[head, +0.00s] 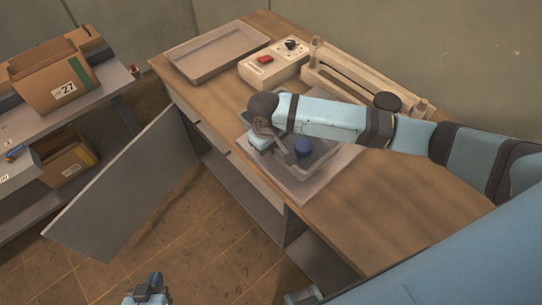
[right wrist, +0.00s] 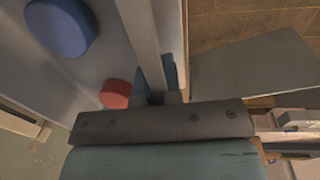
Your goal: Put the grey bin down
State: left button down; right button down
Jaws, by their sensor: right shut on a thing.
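The grey bin (head: 293,172) is at the middle of the wooden bench, at its near edge. A blue round object (head: 303,147) is inside it. The right wrist view shows the bin's wall (right wrist: 143,35), the blue round object (right wrist: 60,26) and a red round object (right wrist: 116,94) inside. My right gripper (head: 266,141) is shut on the bin's wall, also seen in the right wrist view (right wrist: 159,95). The arm hides part of the bin. I cannot tell whether its base touches the surface below. My left gripper (head: 148,290) is low at the bottom edge, away from the bin; its jaw opening is unclear.
The bench (head: 375,215) is bare at the front right. An open grey door (head: 115,190) juts out at the left. A shelf with cardboard boxes (head: 52,78) stands further left.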

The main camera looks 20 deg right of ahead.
jog(key=shift+f, duration=2.55)
jog(key=shift+f, duration=0.15)
jog(key=c, duration=1.3)
grip_release()
